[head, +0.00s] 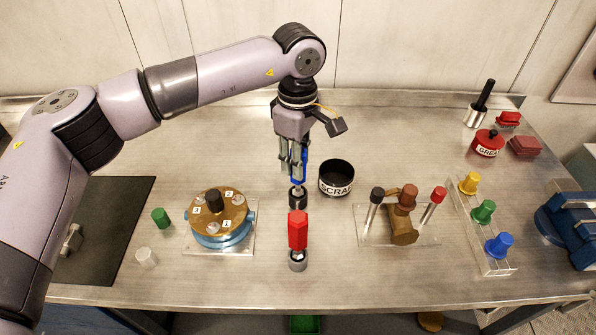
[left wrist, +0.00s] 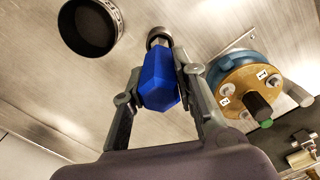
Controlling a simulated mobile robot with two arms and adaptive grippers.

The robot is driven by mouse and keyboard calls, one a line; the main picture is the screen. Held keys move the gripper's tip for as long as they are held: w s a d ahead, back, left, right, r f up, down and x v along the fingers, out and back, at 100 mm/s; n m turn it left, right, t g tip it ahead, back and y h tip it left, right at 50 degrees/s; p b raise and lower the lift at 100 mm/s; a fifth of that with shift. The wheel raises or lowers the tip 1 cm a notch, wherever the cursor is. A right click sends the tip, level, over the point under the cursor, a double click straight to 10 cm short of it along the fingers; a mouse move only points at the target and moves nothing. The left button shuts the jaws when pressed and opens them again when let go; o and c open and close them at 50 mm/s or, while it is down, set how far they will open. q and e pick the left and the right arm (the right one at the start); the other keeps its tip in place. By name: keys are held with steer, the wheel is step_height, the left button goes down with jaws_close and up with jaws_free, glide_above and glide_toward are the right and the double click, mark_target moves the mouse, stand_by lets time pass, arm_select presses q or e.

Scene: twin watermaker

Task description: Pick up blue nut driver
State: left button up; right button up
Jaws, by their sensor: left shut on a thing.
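The blue nut driver (head: 303,168) is upright at the middle of the bench, partly hidden by my fingers in the head view. In the left wrist view its faceted blue handle (left wrist: 159,82) lies between both fingers. My left gripper (head: 294,165) points down and is shut on this handle; its fingers also show in the left wrist view (left wrist: 158,90). Below the driver is a dark round holder (head: 297,199); I cannot tell whether the driver's tip is still seated in it. My right gripper is not in view.
A red nut driver (head: 298,230) stands just in front in a metal holder. The black scrap cup (head: 337,178) is close on the right. The round numbered fixture (head: 219,217) is on the left. A stand with a brown fitting (head: 405,230) is on the right.

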arm_select(q)
steer(key=shift+r, duration=0.45)
step_height(320, 180, up, 19)
steer(key=b, duration=0.2)
steer(key=shift+r, duration=0.1)
steer(key=o, duration=0.5)
jaws_close()
stand_by(0.5)
